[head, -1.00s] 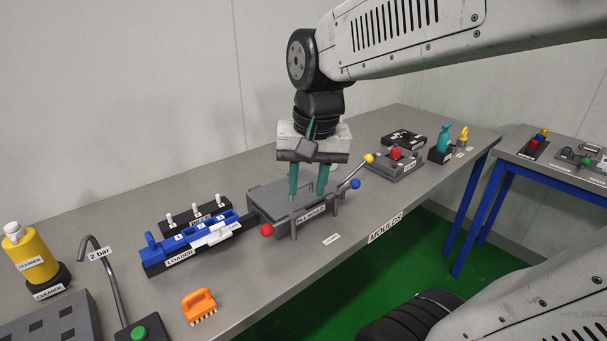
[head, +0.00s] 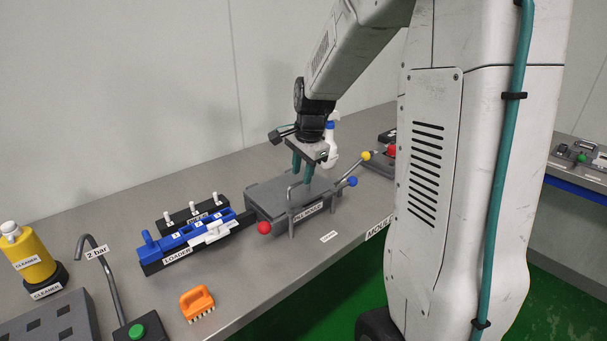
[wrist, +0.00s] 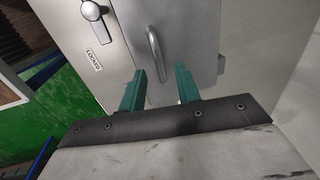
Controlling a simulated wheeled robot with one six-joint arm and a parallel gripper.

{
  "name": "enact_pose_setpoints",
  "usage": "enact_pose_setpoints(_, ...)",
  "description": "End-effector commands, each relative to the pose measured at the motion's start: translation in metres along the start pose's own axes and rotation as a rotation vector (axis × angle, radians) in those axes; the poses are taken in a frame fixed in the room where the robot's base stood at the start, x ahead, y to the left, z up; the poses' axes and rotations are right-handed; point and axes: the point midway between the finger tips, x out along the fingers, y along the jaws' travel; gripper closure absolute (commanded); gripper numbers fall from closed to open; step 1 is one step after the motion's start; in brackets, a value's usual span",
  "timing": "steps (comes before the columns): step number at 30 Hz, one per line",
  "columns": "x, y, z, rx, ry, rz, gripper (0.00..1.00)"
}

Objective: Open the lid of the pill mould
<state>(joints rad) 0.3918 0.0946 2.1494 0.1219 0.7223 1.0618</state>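The pill mould (head: 268,200) is a flat grey box on the bench, its lid lying flat and closed. A metal handle loop (wrist: 155,52) on the lid shows in the wrist view. A lever (wrist: 91,10) shows beside a label that appears to read LOCKED. My gripper (head: 303,180) is above the mould, pointing down at the lid. In the wrist view its two green fingers (wrist: 160,72) are apart, with nothing held between them. The handle appears just beyond the fingertips, in line with the gap. I cannot tell its exact height below them.
The blue loader (head: 190,240) adjoins the mould's left side. Rods with red (head: 264,228), blue (head: 352,181) and yellow (head: 366,155) balls stick out around the mould. A white spray bottle (head: 330,150) stands behind my gripper. An orange brush (head: 197,302) lies in front. My arm hides the right side.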

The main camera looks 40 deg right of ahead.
Motion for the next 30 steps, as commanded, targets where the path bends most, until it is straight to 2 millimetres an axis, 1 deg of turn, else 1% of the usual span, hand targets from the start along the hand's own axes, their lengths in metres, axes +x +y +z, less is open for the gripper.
enact_pose_setpoints(1, 0.006, 0.0, 0.0, 0.0, -0.001, 0.002, 0.67)
enact_pose_setpoints(5, 0.015, 0.0, 0.001, -0.001, 0.0, 0.001, 0.67)
enact_pose_setpoints(13, 0.016, 0.0, 0.001, -0.001, 0.0, 0.0, 0.67)
enact_pose_setpoints(14, 0.016, 0.0, 0.001, -0.001, 0.0, 0.0, 0.73)
enact_pose_setpoints(15, 0.016, 0.0, 0.001, -0.001, 0.0, 0.0, 0.84)
enact_pose_setpoints(17, 0.016, 0.0, 0.001, -0.001, 0.0, 0.0, 1.0)
enact_pose_setpoints(20, 0.016, 0.0, 0.001, -0.001, 0.0, -0.001, 1.0)
enact_pose_setpoints(21, 0.016, 0.0, -0.008, 0.003, 0.0, -0.001, 1.0)
enact_pose_setpoints(23, 0.016, 0.0, -0.005, 0.001, 0.001, 0.0, 1.0)
enact_pose_setpoints(26, 0.014, 0.0, -0.006, 0.005, 0.003, 0.01, 1.0)
enact_pose_setpoints(30, 0.009, -0.001, -0.017, 0.021, 0.007, 0.047, 1.0)
